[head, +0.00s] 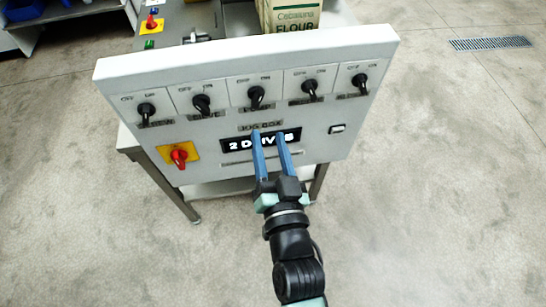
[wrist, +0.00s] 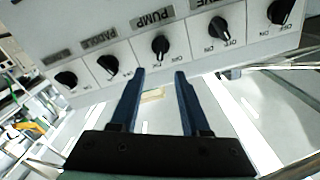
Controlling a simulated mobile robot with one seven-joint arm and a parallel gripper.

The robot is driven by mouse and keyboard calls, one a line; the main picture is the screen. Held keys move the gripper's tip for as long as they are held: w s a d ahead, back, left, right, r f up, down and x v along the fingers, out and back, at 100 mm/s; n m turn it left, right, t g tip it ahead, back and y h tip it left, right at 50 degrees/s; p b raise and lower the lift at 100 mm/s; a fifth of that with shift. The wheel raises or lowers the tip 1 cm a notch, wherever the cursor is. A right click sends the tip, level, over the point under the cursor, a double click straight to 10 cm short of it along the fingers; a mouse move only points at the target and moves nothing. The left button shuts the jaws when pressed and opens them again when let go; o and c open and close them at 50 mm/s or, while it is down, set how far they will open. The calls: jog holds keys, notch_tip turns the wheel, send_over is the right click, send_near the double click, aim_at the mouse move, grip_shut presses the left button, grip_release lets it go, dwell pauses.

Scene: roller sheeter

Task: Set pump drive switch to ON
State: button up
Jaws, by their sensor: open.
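The pump switch (head: 256,97) is the black rotary knob in the middle of a row of knobs on a white panel (head: 230,71). In the wrist view the knob (wrist: 160,45) sits beside a label reading PUMP, with small position marks around it. I cannot tell for certain which mark it points to. My gripper (head: 268,135) has two blue fingers, open and empty. In the head view they overlap the lower middle of the panel, below the pump knob. In the wrist view the fingertips (wrist: 160,72) lie either side of the knob's line, apart from it in the picture.
Similar black knobs flank the pump knob, including one to its left (head: 201,103) and one to its right (head: 309,89). A red switch on a yellow plate (head: 193,150) is at lower left. A flour bag (head: 290,17) stands behind the panel. Open floor lies at right.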

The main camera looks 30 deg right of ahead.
jog(key=shift+v, duration=1.65)
